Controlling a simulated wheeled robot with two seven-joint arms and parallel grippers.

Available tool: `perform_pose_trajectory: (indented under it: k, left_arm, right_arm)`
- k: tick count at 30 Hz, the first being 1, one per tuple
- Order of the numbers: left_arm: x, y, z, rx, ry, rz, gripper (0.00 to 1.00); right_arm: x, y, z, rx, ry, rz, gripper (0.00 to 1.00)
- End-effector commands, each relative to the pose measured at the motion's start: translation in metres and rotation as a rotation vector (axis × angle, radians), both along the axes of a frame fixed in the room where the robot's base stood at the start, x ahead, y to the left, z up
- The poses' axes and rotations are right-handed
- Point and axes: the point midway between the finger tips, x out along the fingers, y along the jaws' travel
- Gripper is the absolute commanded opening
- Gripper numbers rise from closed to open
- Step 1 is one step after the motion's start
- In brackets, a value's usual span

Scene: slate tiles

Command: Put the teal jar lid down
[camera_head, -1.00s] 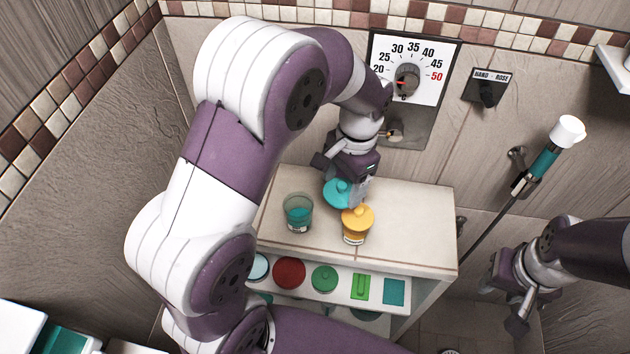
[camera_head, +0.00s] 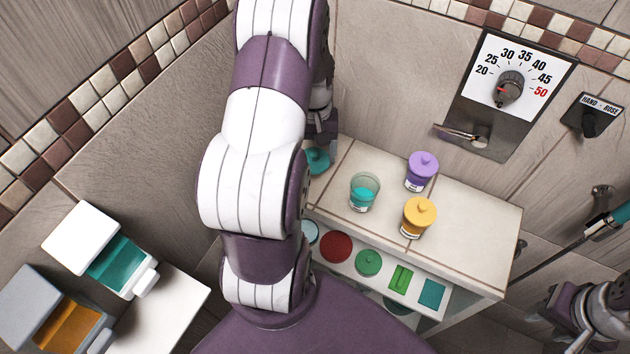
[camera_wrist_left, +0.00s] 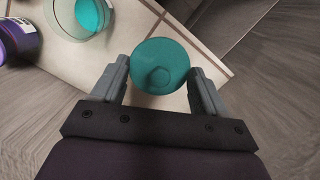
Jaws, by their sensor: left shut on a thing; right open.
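The teal jar lid (camera_head: 318,160) is at the back left end of the tiled counter, partly hidden by my arm in the head view. In the left wrist view the lid (camera_wrist_left: 160,66), round with a knob on top, sits between the two grey fingers of my left gripper (camera_wrist_left: 160,82), which is shut on it. The lid is over the counter's edge region; its height above the surface is hard to tell. An open glass jar with teal contents (camera_head: 364,194) stands on the counter to the right. My right gripper (camera_head: 570,322) is open and empty at the lower right.
A purple lidded jar (camera_head: 421,172) and a yellow lidded jar (camera_head: 418,217) stand right of the open jar. The counter (camera_head: 470,225) is bare at its right end. A shelf below holds several coloured items. A wall dial (camera_head: 510,88) and lever are behind.

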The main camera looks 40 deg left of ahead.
Motion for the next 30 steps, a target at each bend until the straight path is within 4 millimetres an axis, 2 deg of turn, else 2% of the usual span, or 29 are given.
perform_pose_trajectory:
  k: [3, 9, 15, 22, 25, 30]
  left_arm:
    - [0.000, 0.005, -0.008, -0.001, 0.001, 0.156, 0.45]
    - [0.008, 0.007, -0.015, -0.001, 0.002, 0.302, 0.45]
    - [0.008, 0.006, -0.059, -0.002, 0.004, 0.323, 0.45]
    - [0.008, 0.006, -0.099, -0.001, 0.003, 0.319, 0.45]
    - [0.008, 0.006, -0.109, 0.000, 0.001, 0.319, 0.45]
    - [0.009, 0.006, -0.110, 0.000, 0.000, 0.319, 0.45]
  right_arm:
    - [0.000, 0.000, 0.000, 0.000, 0.000, 0.000, 0.43]
    - [0.000, 0.000, 0.001, 0.000, 0.000, 0.000, 0.43]
    - [0.000, 0.000, 0.008, 0.000, 0.000, 0.000, 0.43]
    - [0.000, 0.000, 0.013, 0.000, 0.000, 0.000, 0.43]
    - [0.000, 0.000, 0.013, 0.000, 0.000, 0.000, 0.43]
    - [0.000, 0.000, 0.013, 0.000, 0.000, 0.000, 0.43]
